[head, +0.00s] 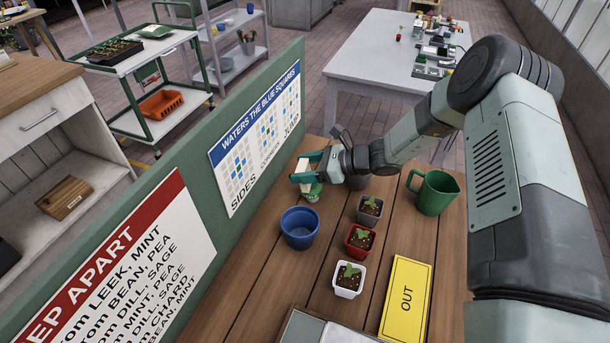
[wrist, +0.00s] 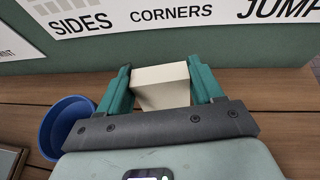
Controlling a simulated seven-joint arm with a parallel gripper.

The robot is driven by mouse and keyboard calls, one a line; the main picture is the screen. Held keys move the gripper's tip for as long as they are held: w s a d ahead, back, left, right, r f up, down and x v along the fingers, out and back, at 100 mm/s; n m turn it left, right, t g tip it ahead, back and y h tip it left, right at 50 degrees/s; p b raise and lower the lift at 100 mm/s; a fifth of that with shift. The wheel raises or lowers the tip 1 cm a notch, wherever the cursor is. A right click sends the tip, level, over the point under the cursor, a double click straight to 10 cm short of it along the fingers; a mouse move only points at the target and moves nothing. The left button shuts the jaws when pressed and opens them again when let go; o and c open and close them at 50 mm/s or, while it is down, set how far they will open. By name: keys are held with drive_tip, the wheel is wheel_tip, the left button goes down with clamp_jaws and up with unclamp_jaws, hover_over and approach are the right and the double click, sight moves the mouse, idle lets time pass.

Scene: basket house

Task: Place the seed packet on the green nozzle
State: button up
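My gripper (head: 306,168) is near the green board, low over the wooden table. Its two teal fingers (wrist: 163,85) are on either side of a cream, block-shaped thing (wrist: 160,88), which looks like the seed packet, and appear closed on it. In the head view only a pale bit of the packet shows between the fingers. A small green thing (head: 312,193), likely the green nozzle, is just below the gripper in the head view. It is partly hidden, and I cannot tell whether the packet touches it. The nozzle does not show in the wrist view.
A blue pot (head: 299,229) stands close by, also at the left in the wrist view (wrist: 62,128). Small seedling pots (head: 360,239), a green jug (head: 434,193) and a yellow OUT sign (head: 407,299) are on the table. The green board (head: 215,220) rises along the left edge.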

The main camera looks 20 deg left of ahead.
sight(306, 166)
drive_tip(key=c, duration=0.4)
wheel_tip(306, 166, up, 9)
drive_tip(key=shift+d+f, duration=0.1)
drive_tip(key=f+y, duration=0.1)
drive_tip(key=f, duration=0.1)
drive_tip(key=d+f+m+t, duration=0.1)
drive_tip(key=f, duration=0.2)
drive_tip(key=d+f+y, duration=0.1)
drive_tip(key=f, duration=0.2)
drive_tip(key=shift+w+d+f+m+t+y, duration=0.1)
drive_tip(key=shift+w+f+m+t+y, duration=0.05)
drive_tip(key=shift+w+m+t+y, duration=0.2)
